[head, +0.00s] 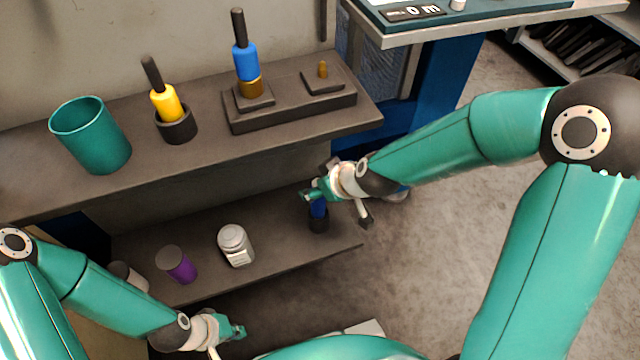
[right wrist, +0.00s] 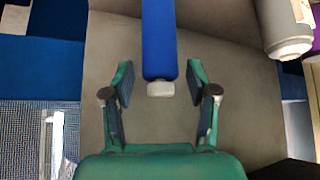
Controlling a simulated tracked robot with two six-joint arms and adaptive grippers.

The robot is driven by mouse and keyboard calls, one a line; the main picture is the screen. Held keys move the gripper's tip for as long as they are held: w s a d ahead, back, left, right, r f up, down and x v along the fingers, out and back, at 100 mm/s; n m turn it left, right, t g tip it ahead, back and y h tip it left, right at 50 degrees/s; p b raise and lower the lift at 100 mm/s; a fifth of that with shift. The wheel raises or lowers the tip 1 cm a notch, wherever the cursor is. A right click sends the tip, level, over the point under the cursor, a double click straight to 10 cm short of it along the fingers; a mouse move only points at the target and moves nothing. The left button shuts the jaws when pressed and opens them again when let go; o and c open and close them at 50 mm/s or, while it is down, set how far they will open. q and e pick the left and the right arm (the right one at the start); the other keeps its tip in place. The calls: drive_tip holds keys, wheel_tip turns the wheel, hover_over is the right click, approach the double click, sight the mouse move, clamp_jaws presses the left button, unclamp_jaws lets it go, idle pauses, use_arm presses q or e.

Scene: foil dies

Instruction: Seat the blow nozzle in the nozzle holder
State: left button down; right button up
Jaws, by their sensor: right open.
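A blue upright piece (head: 318,208), which looks like the blow nozzle, stands at the right end of the lower shelf. Its foot is in a dark round cup (head: 318,224), possibly the nozzle holder; I cannot tell for sure. My right gripper (head: 308,195) is at its top and hides part of it. In the right wrist view the blue piece (right wrist: 160,40) has a pale end, which lies between the two spread fingers of the right gripper (right wrist: 160,90), touching neither. My left gripper (head: 238,331) is low in the head view, away from it; its finger gap is unclear.
A white jar (head: 234,243) and a purple can (head: 177,265) stand left on the lower shelf. The upper shelf holds a teal cup (head: 92,137), a yellow-handled tool (head: 166,104) in a dark cup, and a blue-handled tool (head: 245,62) on a dark block (head: 290,111).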

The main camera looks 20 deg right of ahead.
drive_tip(key=p+v, duration=0.5)
drive_tip(key=v, duration=0.6)
drive_tip(key=s+a+f+m+g, duration=0.1)
drive_tip(key=s+f, duration=0.3)
drive_tip(key=f, duration=0.4)
drive_tip(key=s+a+f+m+g, duration=0.2)
drive_tip(key=s+f+m+g, duration=0.1)
drive_tip(key=f, duration=0.5)
drive_tip(key=s+a+f+m+g, duration=0.1)
drive_tip(key=s+f+m+g, duration=0.1)
drive_tip(key=s+f, duration=0.4)
wheel_tip(320, 180, down, 3)
drive_tip(key=shift+a+r+m+y, duration=0.1)
drive_tip(key=shift+a+m+y, duration=0.2)
drive_tip(key=shift+m+y, duration=0.15)
drive_tip(key=shift+r, duration=0.1)
wheel_tip(320, 180, up, 23)
drive_tip(key=p, duration=2.3)
drive_tip(key=shift+f, duration=0.2)
